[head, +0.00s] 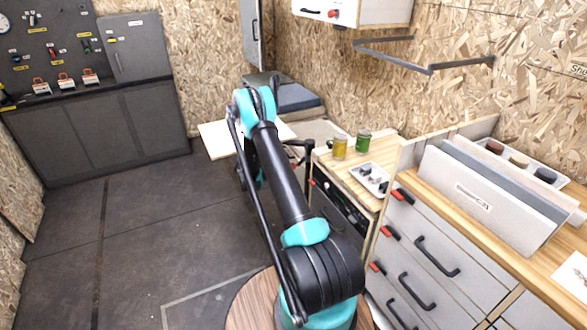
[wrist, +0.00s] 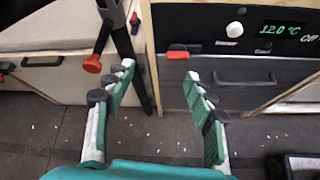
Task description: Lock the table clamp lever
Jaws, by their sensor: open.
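In the wrist view my gripper (wrist: 160,72) is open and empty, its green-padded fingers spread left and right. A black table leg or post (wrist: 122,45) stands behind the left fingertip. A red knob (wrist: 92,63) is on its left, just left of the left fingertip and apart from it. I cannot tell which red part is the clamp lever. In the head view the white table top (head: 214,141) shows behind my arm, which hides the clamp area and most of the gripper.
A dark appliance front (wrist: 237,28) with a 12.0 °C display and a red latch (wrist: 178,55) faces the gripper's right side. Wooden-topped cabinets (head: 425,265) with drawers line the right. Jars (head: 340,147) stand on the counter. Open floor (head: 140,230) lies left.

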